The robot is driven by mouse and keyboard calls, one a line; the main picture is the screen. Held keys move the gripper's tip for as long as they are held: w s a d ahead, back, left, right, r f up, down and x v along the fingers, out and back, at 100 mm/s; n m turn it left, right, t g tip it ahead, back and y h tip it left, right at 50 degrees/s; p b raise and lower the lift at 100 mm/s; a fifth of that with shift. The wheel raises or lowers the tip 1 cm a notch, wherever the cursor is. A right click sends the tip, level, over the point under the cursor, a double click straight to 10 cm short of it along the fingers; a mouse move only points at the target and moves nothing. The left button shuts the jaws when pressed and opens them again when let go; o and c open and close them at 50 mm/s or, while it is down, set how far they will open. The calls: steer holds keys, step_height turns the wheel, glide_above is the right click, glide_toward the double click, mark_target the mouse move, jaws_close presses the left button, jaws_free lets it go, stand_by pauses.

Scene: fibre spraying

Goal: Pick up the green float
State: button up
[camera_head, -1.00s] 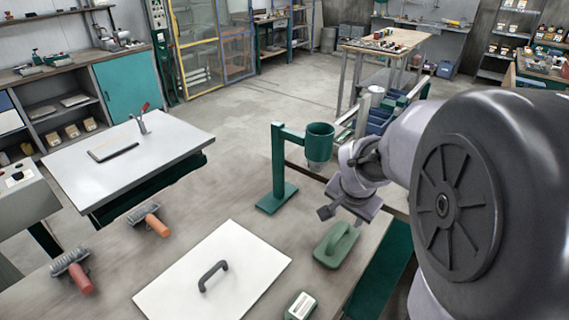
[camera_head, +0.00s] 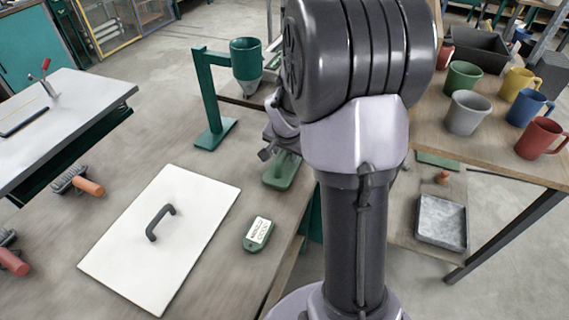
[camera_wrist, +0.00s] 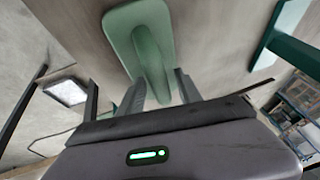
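The green float (camera_head: 279,178) lies on the workbench, just below my gripper (camera_head: 268,150); my arm hides part of it. In the wrist view the float (camera_wrist: 125,22) shows its flat base and raised handle. My gripper (camera_wrist: 158,85) points at it with two dark fingers apart, one on each side of the near part of the handle. I see gaps between fingers and handle, and cannot tell how deep the handle sits between them.
A white board (camera_head: 190,220) with a dark handle lies left of the float. A green labelled block (camera_head: 258,234) is nearer. A green stand with a cup (camera_head: 214,134) rises behind the float. Spiked rollers (camera_head: 75,180) lie left. Mugs (camera_head: 467,112) stand on the right table.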

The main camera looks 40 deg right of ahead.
jaws_close()
